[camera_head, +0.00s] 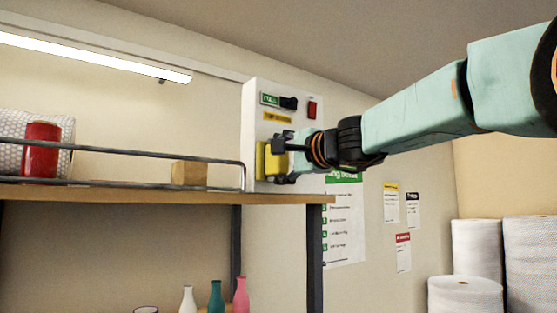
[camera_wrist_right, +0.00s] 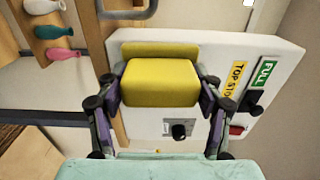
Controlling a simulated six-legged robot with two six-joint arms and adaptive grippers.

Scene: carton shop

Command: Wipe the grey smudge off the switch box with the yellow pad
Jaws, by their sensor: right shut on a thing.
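The white switch box (camera_head: 255,110) is on the wall above the right end of the shelf. It also shows in the right wrist view (camera_wrist_right: 215,65). My right gripper (camera_head: 280,160) is shut on the yellow pad (camera_head: 268,165), with a finger on each side of it. In the right wrist view the pad (camera_wrist_right: 160,83) is over the box's face, at or very close to it; I cannot tell whether they touch. I see no grey smudge; the pad and gripper cover part of the face. My left gripper is in neither view.
A black knob (camera_head: 288,103) and a red switch (camera_head: 312,108) stick out of the box. The shelf (camera_head: 130,192) has a metal rail and holds a red cylinder (camera_head: 41,152) and a small brown block (camera_head: 189,173). Several bottles stand below. White rolls (camera_head: 465,295) stand at right.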

